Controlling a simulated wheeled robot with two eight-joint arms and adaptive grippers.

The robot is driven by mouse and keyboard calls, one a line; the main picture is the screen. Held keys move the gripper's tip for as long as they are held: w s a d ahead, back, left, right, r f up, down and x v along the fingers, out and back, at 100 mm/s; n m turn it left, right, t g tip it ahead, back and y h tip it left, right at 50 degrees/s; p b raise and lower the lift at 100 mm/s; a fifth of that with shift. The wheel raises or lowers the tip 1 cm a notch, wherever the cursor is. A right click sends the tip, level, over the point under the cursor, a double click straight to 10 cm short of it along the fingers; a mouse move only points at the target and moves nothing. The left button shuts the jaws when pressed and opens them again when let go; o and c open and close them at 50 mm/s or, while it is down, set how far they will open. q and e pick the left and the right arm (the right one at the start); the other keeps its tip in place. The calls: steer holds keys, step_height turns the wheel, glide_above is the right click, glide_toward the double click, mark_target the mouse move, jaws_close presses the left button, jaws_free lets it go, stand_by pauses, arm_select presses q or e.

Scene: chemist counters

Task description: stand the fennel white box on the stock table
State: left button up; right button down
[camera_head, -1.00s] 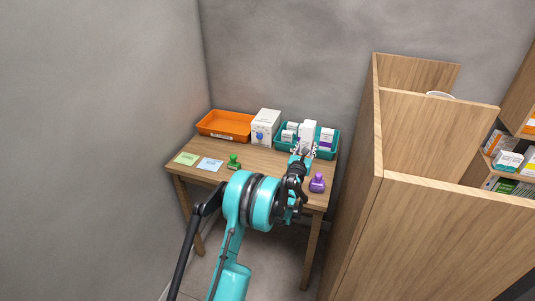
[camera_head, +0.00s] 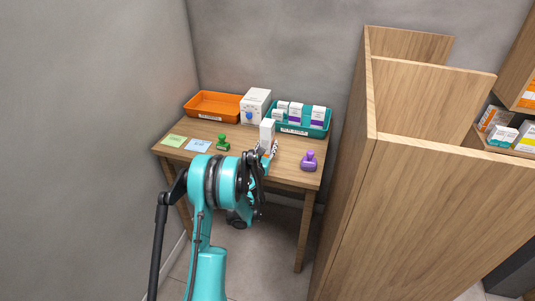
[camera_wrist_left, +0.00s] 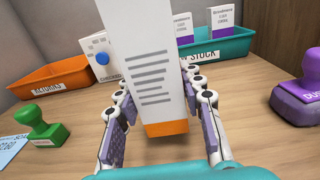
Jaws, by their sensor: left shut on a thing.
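My left gripper (camera_head: 268,148) is shut on a white box (camera_head: 267,131) with printed lines and an orange band at its lower end. The box also shows large in the left wrist view (camera_wrist_left: 150,65), between the purple-padded fingers (camera_wrist_left: 160,110). It is roughly upright over the wooden stock table (camera_head: 286,168), in front of the teal tray (camera_head: 318,133). I cannot tell whether its lower end touches the table. Its name is not readable. My right gripper is not in view.
The teal tray holds several white boxes with purple bands. An orange tray (camera_head: 213,104) and a larger white carton (camera_head: 255,106) stand at the back. A green stamp (camera_head: 222,143), a purple stamp (camera_head: 308,161), a green card (camera_head: 174,141) and a blue card (camera_head: 198,146) lie nearer the front.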

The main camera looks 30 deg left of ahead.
mark_target(266, 155)
arm_select(q)
step_height(266, 155, down, 4)
steer(key=shift+r+b, duration=0.25)
steer(key=shift+b, duration=0.45)
steer(key=shift+r, duration=0.15)
steer(key=o, duration=1.2)
